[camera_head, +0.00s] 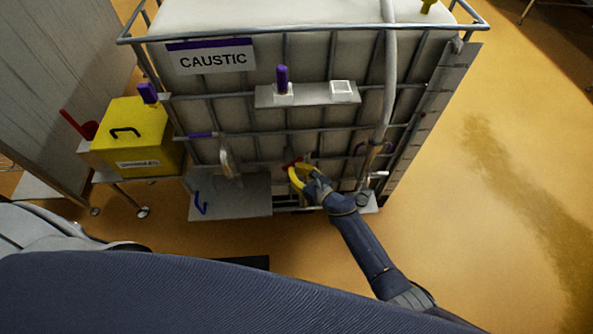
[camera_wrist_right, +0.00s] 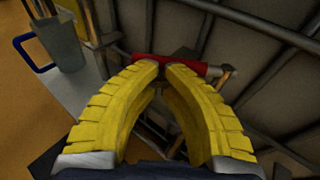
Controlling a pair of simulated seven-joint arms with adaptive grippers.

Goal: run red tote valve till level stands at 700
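The red valve handle (camera_head: 291,163) is low on the front of the caged white tote (camera_head: 330,60) labelled CAUSTIC. In the right wrist view the red handle (camera_wrist_right: 200,68) is a short bar lying across, just beyond my fingertips. My right gripper (camera_head: 300,178) has its yellow fingers curved together, tips nearly meeting at the handle; it also shows in the right wrist view (camera_wrist_right: 164,68). Whether the tips touch the handle is unclear. A pale vertical tube (camera_head: 389,70) and a grey marked strip (camera_head: 432,110) run down the tote's right side; no level figure is readable. My left gripper is not in view.
A yellow box (camera_head: 135,140) stands on a wheeled stand at left. A grey plate (camera_head: 240,200) with a blue handle (camera_head: 200,205) sits low before the tote. A shelf (camera_head: 312,94) on the tote's front holds a purple-topped item (camera_head: 283,78). Floor at right is clear.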

